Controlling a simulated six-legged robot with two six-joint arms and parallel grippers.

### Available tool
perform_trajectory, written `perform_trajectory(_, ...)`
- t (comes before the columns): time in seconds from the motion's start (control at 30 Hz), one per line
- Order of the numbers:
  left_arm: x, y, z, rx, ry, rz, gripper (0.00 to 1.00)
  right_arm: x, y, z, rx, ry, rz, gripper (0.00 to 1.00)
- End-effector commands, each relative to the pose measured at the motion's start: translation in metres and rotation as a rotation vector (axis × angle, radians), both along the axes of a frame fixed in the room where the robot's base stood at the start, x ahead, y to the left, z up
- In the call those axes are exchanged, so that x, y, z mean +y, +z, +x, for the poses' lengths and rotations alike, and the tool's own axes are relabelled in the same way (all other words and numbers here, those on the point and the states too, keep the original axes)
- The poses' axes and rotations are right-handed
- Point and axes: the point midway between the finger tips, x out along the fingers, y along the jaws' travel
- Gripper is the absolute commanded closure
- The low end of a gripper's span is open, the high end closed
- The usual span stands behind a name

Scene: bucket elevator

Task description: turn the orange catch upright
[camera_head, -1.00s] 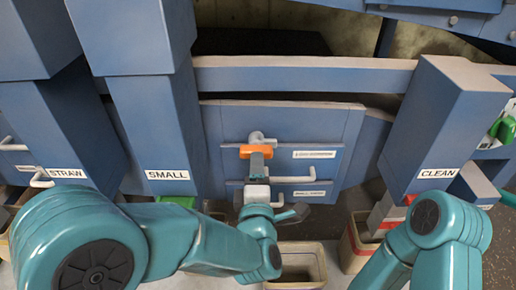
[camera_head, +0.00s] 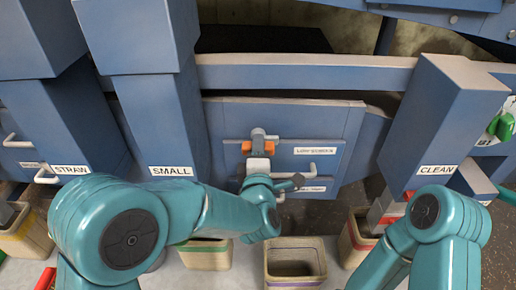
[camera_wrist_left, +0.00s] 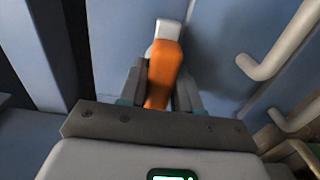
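The orange catch (camera_head: 246,147) lies crosswise on the blue door panel in the head view, below a grey pivot piece (camera_head: 258,133). My left gripper (camera_head: 258,149) is in front of it and covers its middle, with orange showing on both sides. In the left wrist view the catch (camera_wrist_left: 163,75) sits between the two dark fingers (camera_wrist_left: 160,92), a pale end piece at its far end.
Pale bar handles (camera_head: 318,150) stick out of the panel right of the catch; one is close in the wrist view (camera_wrist_left: 285,45). Blue chutes labelled SMALL (camera_head: 170,171) and CLEAN (camera_head: 437,170) flank the panel. Open bins (camera_head: 295,283) stand below.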

Motion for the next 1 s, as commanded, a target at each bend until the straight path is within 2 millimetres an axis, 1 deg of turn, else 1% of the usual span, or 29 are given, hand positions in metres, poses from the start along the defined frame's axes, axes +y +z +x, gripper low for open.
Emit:
perform_trajectory(0.17,0.000,-0.001,0.000,0.001,0.000,0.021,0.98,0.000,-0.003,0.000,0.000,0.000,0.000,1.00)
perform_trajectory(0.37,0.000,-0.003,0.000,0.000,0.000,0.111,0.98,0.000,-0.013,0.000,0.000,0.000,0.000,1.00)
perform_trajectory(0.7,0.000,-0.003,-0.001,0.000,0.000,0.406,0.98,0.000,-0.033,0.000,0.000,0.000,0.000,1.00)
perform_trajectory(1.0,0.000,-0.002,0.000,0.002,0.000,0.691,0.98,0.000,-0.041,0.000,0.000,0.000,0.000,1.00)
